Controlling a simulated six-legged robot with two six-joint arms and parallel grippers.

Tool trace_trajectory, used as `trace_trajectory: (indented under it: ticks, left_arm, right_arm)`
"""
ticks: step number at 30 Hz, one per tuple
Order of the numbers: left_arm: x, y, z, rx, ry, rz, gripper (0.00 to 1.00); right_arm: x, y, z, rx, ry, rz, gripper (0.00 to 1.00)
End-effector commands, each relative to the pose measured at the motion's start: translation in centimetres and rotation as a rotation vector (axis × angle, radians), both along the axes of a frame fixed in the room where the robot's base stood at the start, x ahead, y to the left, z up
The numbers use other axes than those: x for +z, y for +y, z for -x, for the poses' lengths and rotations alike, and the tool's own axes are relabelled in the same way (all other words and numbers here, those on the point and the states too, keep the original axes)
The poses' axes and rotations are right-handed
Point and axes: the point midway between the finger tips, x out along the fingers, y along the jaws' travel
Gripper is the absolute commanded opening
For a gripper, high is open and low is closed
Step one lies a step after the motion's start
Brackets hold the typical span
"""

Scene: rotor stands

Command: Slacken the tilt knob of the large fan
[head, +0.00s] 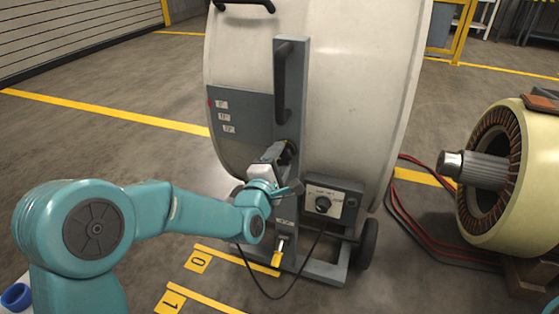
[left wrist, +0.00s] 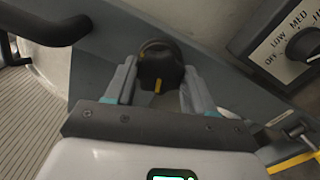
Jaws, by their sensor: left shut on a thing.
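The large fan (head: 355,75) stands in the middle of the head view, a big off-white drum on a grey wheeled frame. Its tilt knob is black with a yellow mark and shows in the left wrist view (left wrist: 158,68), on the grey upright. My left gripper (head: 284,160) reaches the upright from the left in the head view. In the left wrist view its two fingers (left wrist: 157,85) are shut on the tilt knob, one on each side. In the head view the gripper hides most of the knob. My right gripper is not in view.
A speed switch box (head: 334,203) with a black dial sits right of the gripper. A black handle (head: 283,85) is above it. A yellow-tipped pedal (head: 277,257) and a cable are below. A large motor part (head: 520,180) stands at right. Open floor lies left.

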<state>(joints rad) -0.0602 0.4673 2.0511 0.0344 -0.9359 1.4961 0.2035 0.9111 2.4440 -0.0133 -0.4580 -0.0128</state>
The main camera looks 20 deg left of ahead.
Motion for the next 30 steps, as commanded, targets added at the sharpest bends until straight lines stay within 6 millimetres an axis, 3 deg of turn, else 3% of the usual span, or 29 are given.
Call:
trace_trajectory:
  ticks: [12, 27, 28, 30]
  left_arm:
    - [0.06, 0.10, -0.01, 0.003, 0.004, 0.158, 0.23]
    - [0.05, 0.12, -0.01, 0.003, 0.005, 0.174, 0.23]
    - [0.05, 0.12, -0.01, 0.003, 0.005, 0.174, 0.60]
    - [0.05, 0.11, -0.01, 0.003, 0.005, 0.173, 0.80]
  right_arm:
    - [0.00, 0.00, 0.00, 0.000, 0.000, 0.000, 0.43]
    - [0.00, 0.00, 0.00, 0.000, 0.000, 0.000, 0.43]
    - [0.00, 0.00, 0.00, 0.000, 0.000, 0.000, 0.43]
    - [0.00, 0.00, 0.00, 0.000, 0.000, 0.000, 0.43]
